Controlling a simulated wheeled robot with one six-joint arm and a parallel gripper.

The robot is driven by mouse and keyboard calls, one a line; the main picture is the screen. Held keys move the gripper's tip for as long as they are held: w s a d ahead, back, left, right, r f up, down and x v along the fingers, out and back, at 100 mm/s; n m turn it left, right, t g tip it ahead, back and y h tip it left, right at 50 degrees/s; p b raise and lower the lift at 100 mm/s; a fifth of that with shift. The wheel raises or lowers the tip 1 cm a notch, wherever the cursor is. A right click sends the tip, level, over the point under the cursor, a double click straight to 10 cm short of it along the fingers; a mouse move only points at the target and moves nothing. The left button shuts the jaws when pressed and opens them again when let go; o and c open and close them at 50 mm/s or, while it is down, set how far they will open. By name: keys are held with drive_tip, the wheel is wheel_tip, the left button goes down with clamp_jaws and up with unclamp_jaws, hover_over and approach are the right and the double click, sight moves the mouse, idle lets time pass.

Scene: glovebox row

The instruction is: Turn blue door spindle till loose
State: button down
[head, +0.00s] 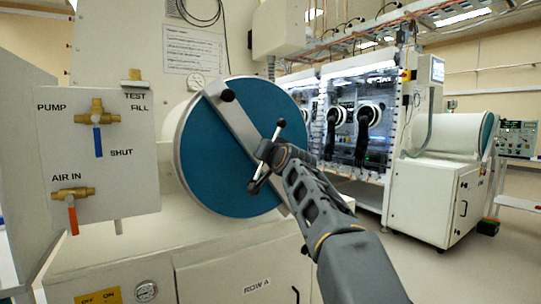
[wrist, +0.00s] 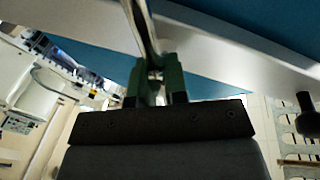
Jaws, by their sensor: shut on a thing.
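The round blue door (head: 210,150) is closed on the white chamber, with a grey bar (head: 240,122) running diagonally across its face. The spindle's metal handle (head: 276,134) stands at the middle of the bar, tilted, with dark ends at its upper right and lower left. My gripper (head: 270,157) reaches in from the lower right and is shut on the handle. In the wrist view, the green fingers (wrist: 156,82) close around the metal handle (wrist: 141,30), with the bar and blue door behind. The spindle's thread is hidden.
A valve panel (head: 98,150) with blue and red levers stands left of the door. A dark knob (head: 227,96) caps the bar's upper end. Another glovebox (head: 350,125) and a white cabinet (head: 430,195) stand to the right. Floor shows between them.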

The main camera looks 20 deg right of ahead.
drive_tip(key=c, duration=1.1)
unclamp_jaws()
drive_tip(key=shift+c, duration=0.2)
drive_tip(key=s+b, duration=0.2)
drive_tip(key=s, duration=1.1)
drive_tip(key=shift+s+a, duration=0.2)
drive_tip(key=shift+s, duration=0.2)
